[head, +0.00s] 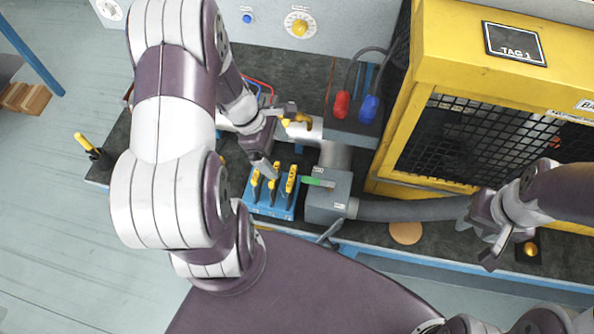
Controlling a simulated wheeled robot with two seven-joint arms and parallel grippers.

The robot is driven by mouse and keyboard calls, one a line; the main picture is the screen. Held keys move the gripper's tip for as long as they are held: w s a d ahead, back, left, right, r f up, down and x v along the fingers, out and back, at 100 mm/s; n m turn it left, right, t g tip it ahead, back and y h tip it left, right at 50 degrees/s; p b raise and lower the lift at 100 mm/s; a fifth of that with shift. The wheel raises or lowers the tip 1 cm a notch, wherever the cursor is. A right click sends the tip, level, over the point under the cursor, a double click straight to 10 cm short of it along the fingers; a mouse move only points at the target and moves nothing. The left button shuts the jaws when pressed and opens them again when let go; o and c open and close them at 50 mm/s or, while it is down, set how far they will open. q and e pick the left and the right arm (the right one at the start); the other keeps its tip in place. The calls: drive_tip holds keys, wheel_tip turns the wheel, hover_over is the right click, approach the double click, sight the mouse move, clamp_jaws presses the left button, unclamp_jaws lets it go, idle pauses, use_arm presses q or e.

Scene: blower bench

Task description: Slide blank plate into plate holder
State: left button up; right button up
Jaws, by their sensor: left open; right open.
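A blue rack (268,208) stands on the bench and holds several upright pieces with yellow handles (291,178). I cannot tell which of them, if any, is the blank plate. To its right is a grey box (328,203) with a green-handled piece (318,182) at its top left; this may be the plate holder. My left gripper (266,168) is open just above the back of the rack, near the yellow handles; contact with them cannot be told. My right gripper (476,242) is open and empty over the right part of the bench.
A grey hose (410,209) runs right from the grey box. A yellow machine with a black mesh (480,142) fills the back right. A red connector (341,104) and a blue connector (368,108) stand behind the box. A round tan disc (406,233) lies near the front edge.

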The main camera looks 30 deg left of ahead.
sight(291, 176)
use_arm(q)
drive_tip(key=x, duration=1)
drive_tip(key=shift+s+a+f+p, duration=0.1)
drive_tip(key=shift+s+f+p, duration=0.05)
drive_tip(key=shift+f+p, duration=0.15)
drive_tip(key=shift+a, duration=0.15)
drive_tip(key=shift+c, duration=0.3)
drive_tip(key=c, duration=1.5)
drive_tip(key=shift+r, duration=0.1)
drive_tip(key=shift+c, duration=0.5)
